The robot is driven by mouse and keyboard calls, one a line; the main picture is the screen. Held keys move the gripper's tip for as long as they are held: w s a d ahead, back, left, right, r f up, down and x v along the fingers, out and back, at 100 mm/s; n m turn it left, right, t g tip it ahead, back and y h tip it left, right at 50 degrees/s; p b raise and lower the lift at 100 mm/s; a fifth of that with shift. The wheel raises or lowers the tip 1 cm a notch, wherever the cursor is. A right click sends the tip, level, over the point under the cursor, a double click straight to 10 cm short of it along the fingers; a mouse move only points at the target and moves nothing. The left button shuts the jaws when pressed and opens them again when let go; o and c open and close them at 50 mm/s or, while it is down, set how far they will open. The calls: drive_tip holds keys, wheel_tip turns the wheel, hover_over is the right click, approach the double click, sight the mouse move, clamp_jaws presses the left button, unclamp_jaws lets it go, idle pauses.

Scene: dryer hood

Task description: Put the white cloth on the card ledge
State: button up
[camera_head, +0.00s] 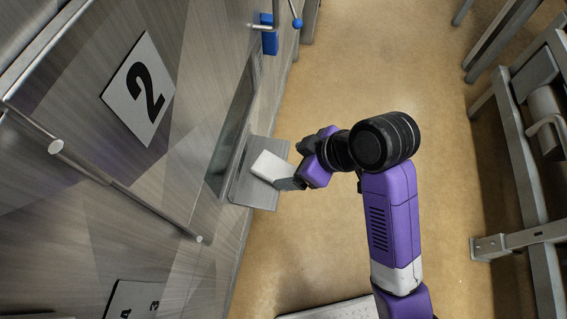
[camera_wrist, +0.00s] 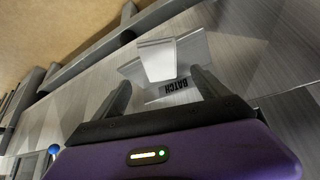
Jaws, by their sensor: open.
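The white cloth (camera_head: 268,165) is a small pale slab over the grey card ledge (camera_head: 254,195), which juts from the metal panel. In the wrist view the cloth (camera_wrist: 157,61) appears to lie on the ledge (camera_wrist: 192,48), its near end towards me. My gripper (camera_head: 287,180) is at the cloth's near end in the head view. In the wrist view my gripper (camera_wrist: 164,92) is open, one finger to each side of the cloth's near end, with gaps visible. The cloth's underside is hidden.
A "BATCH" label (camera_wrist: 174,86) shows below the ledge. The panel has a "2" plate (camera_head: 140,88), a long metal bar (camera_head: 125,190) and a blue fitting (camera_head: 269,35). A metal frame (camera_head: 525,170) stands at right. The floor (camera_head: 310,245) between is clear.

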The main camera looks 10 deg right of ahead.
drive_tip(key=v, duration=0.5)
drive_tip(key=shift+f, duration=0.1)
drive_tip(key=s+d+f+m+t+h, duration=0.3)
drive_tip(key=s+d+f+m+t, duration=0.3)
drive_tip(key=s+f, duration=0.25)
drive_tip(key=s+d+r+m+t+h, duration=0.1)
drive_tip(key=s+d+r+m+t, duration=0.1)
drive_tip(key=s+r, duration=0.3)
drive_tip(key=s+d+r+m+t+h, duration=0.1)
drive_tip(key=s+r+m+t, duration=0.1)
drive_tip(key=s+r, duration=0.4)
drive_tip(key=s, duration=0.4)
drive_tip(key=shift+s+d+r+t, duration=0.25)
drive_tip(key=shift+d+t, duration=0.1)
drive_tip(key=shift+t, duration=0.05)
drive_tip(key=shift+c, duration=0.5)
